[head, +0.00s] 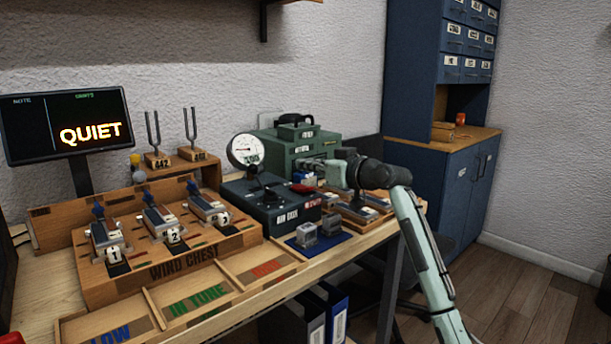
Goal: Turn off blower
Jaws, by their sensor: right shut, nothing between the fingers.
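A green box (278,146) with a black handle on top stands at the back of the bench against the wall. It looks like the blower, but its small labels are not readable. My right arm comes in from the lower right, and my right gripper (304,178) points left, close in front of the green box's front. It is shut and empty. The gripper and wrist hide part of that front, and I cannot tell whether the fingers touch it or how any switch is set. My left gripper is not in view.
A dark unit (268,204) with a lever and a round gauge (245,150) stands left of the gripper. The wooden wind chest (180,262) holds numbered units. A screen (68,124) reads QUIET. Grey blocks (306,235) sit on a blue mat. Open floor lies right.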

